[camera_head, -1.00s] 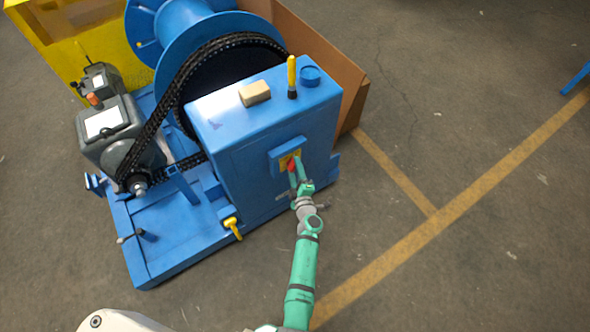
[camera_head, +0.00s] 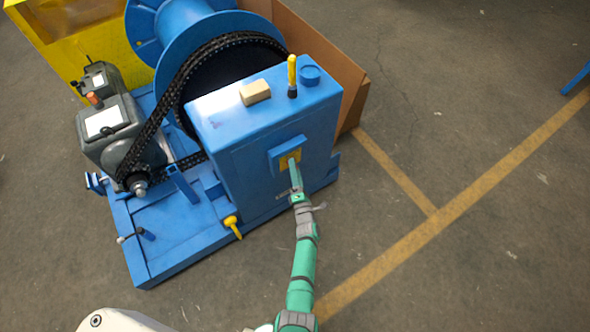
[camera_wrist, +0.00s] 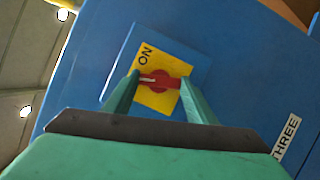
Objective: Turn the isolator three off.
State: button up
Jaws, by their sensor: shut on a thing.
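The isolator is a red knob (camera_wrist: 162,82) on a yellow plate (camera_wrist: 150,99) in the wrist view. "ON" is printed at the plate's upper left. The knob's white mark points left, below the word; any other wording is hidden. A label "THREE" (camera_wrist: 286,136) is on the blue face to the lower right. My gripper (camera_wrist: 160,84) is shut on the knob, a green finger on either side. In the head view my gripper (camera_head: 295,172) reaches the yellow plate (camera_head: 288,158) on the cabinet's front, and the knob is hidden there.
The blue cabinet (camera_head: 235,150) carries a tan block (camera_head: 254,92), a yellow-topped lever (camera_head: 291,76) and a blue round cap (camera_head: 310,75). A yellow handle (camera_head: 232,226) sticks out low at its left. A chain (camera_head: 165,105) runs beside it.

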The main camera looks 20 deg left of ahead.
jog(key=n+y, duration=0.1)
jog(key=n, duration=0.2)
jog(key=n+y, duration=0.1)
jog(key=n, duration=0.2)
jog(key=shift+f, duration=0.2)
jog(key=shift+n+y, duration=0.4)
jog(key=o, duration=1.1)
jog(key=v, duration=1)
jog(key=shift+s+d+f, duration=0.2)
jog(key=shift+s, duration=0.1)
